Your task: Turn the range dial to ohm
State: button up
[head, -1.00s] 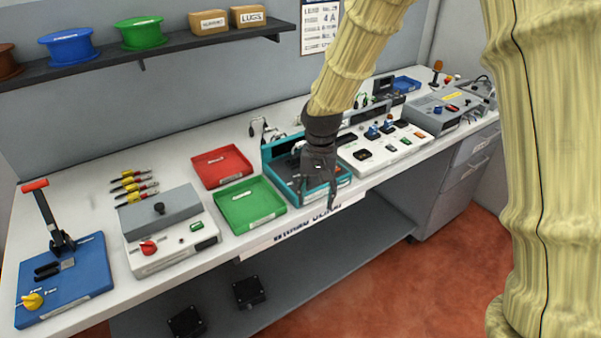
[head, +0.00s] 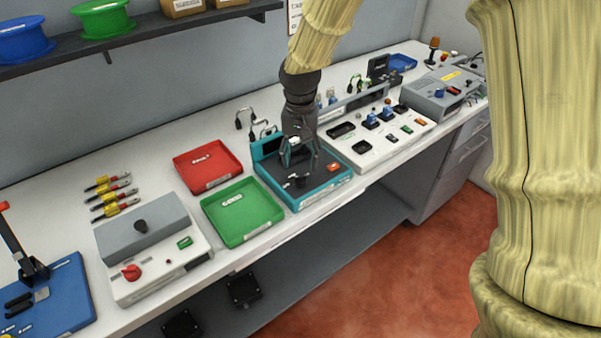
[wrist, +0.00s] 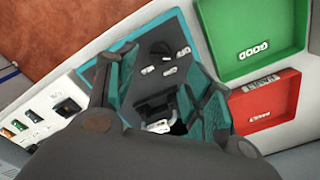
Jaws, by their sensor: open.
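A teal-edged station (head: 318,192) with a dark top panel stands mid-bench; it also shows in the wrist view (wrist: 178,22). Small white labels (wrist: 167,58) sit around a dark knob-like part (wrist: 160,46) on the panel, likely the range dial; its pointer and the lettering are too small to read. My gripper (head: 299,160) points down over the back half of this panel, open and empty. In the wrist view its fingers (wrist: 163,95) stand apart, short of the labelled part. Whether a fingertip touches the panel cannot be told.
Green (head: 240,212) and red (head: 208,167) trays lie left of the station. A white panel with switches (head: 377,140) stands close on its right. The bench's front edge is near.

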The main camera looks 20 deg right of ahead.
aim_at(300, 176)
jog(key=shift+f+p, duration=0.65)
jog(key=shift+f, duration=3)
jog(key=c, duration=1)
